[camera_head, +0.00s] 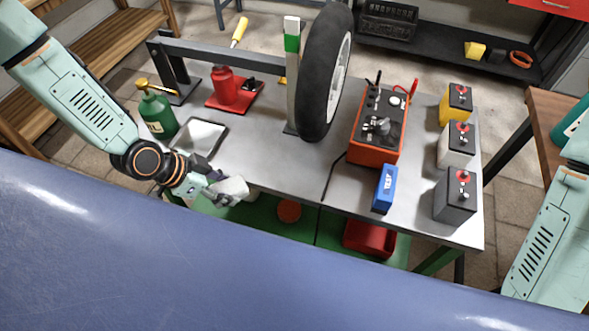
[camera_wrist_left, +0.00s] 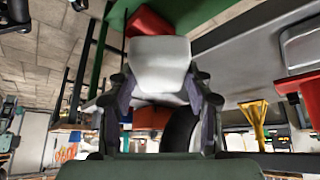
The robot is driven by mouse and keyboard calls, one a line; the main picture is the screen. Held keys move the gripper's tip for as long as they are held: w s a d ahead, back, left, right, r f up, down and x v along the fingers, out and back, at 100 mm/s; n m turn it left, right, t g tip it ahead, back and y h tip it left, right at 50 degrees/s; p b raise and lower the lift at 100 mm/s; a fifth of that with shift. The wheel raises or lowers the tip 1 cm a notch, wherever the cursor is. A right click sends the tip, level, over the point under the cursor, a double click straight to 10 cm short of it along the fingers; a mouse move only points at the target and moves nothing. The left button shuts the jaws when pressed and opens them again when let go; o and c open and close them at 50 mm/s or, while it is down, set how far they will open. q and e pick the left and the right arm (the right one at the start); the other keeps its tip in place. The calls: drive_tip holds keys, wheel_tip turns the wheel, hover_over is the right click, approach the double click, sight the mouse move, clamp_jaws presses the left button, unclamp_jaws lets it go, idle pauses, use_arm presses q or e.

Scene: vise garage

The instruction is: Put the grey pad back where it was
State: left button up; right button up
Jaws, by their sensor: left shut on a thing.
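The pale grey pad (camera_head: 233,188) is in my left gripper (camera_head: 213,190), near the front edge of the workbench (camera_head: 268,165). The fingers are shut on it. In the left wrist view, the pad (camera_wrist_left: 160,62) is a light rounded block between the two dark fingers of the gripper (camera_wrist_left: 162,92). It looks clear of the bench top, but its exact height cannot be told. My right arm shows at the right edge of the head view; its gripper is out of view.
A metal tray (camera_head: 200,136) and green bottle (camera_head: 157,115) stand near my left arm. A red can (camera_head: 224,85), upright wheel (camera_head: 326,75), orange charger (camera_head: 378,125), blue box (camera_head: 385,188) and several batteries (camera_head: 456,195) stand on the bench. A red bin (camera_head: 370,240) is below.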

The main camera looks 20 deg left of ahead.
use_arm(q)
drive_tip(key=w+d+b, duration=0.1)
drive_tip(key=w+d, duration=0.3)
drive_tip(key=w+d+b, duration=0.1)
drive_tip(key=w+d, duration=0.3)
drive_tip(key=d, duration=0.1)
drive_tip(key=shift+w+f, duration=0.1)
drive_tip(key=shift+w, duration=0.2)
drive_tip(key=shift+w+d, duration=0.35)
drive_tip(key=shift+d, duration=0.1)
drive_tip(key=w+d, duration=0.2)
drive_tip(key=shift+w+d, duration=0.2)
drive_tip(key=shift+d, duration=0.1)
drive_tip(key=shift+s+f+b, duration=0.15)
drive_tip(key=shift+f+b, duration=0.25)
drive_tip(key=shift+f, duration=0.35)
drive_tip(key=shift+a, duration=0.1)
drive_tip(key=shift+f, duration=0.1)
